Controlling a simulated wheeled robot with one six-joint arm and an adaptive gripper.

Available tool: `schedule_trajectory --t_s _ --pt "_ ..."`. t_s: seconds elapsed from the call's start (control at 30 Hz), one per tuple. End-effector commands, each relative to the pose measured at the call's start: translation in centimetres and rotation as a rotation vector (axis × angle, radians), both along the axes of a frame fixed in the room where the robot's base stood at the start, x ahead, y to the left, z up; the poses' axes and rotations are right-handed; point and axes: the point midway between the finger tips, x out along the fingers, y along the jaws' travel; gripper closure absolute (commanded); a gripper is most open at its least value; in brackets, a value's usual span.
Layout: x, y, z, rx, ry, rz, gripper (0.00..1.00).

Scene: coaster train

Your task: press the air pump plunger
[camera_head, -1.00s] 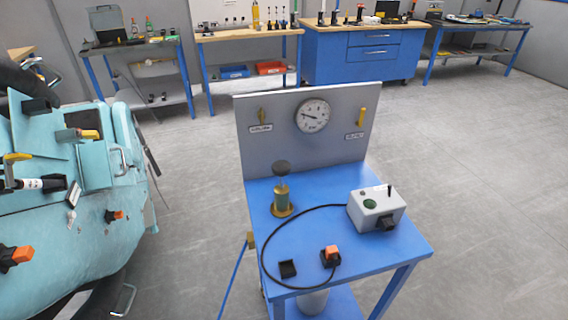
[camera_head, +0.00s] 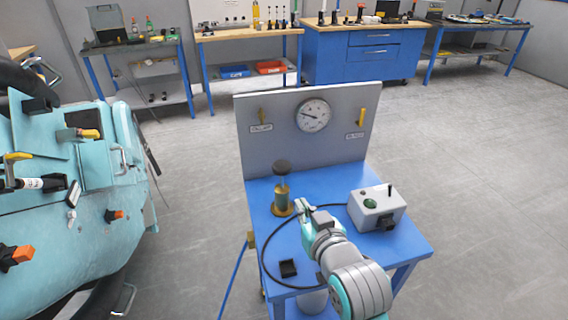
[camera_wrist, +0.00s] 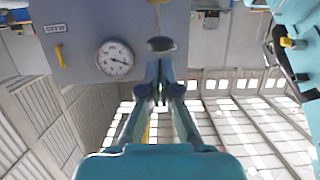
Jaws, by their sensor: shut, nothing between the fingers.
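The air pump (camera_head: 283,203) stands on the blue table, a brass and green cylinder with a dark round plunger knob (camera_head: 282,167) raised on its rod. My gripper (camera_head: 305,206) is shut and empty, just right of the pump body and below knob height in the head view. In the wrist view, the closed fingertips (camera_wrist: 158,98) lie close below the plunger knob (camera_wrist: 161,44) in the picture, with a visible gap between them.
A grey panel with a round gauge (camera_head: 313,115) and yellow levers stands behind the pump. A grey box (camera_head: 377,208) with a green button sits at right. A black cable loops on the table (camera_head: 262,184). A teal coaster car (camera_head: 70,200) is at left.

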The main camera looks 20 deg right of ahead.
Motion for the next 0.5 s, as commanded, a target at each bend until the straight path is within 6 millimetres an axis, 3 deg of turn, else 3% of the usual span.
schedule_trajectory --t_s 0.03,0.2,0.33,0.5 --pt "0.9 0.0 1.8 0.000 -0.011 0.000 1.00" --pt "2.6 0.1 5.9 0.002 -0.010 -0.001 1.00" --pt "3.2 0.1 7.9 0.003 -0.007 -0.002 1.00" --pt "3.4 0.1 8.8 0.003 -0.005 -0.002 1.00"
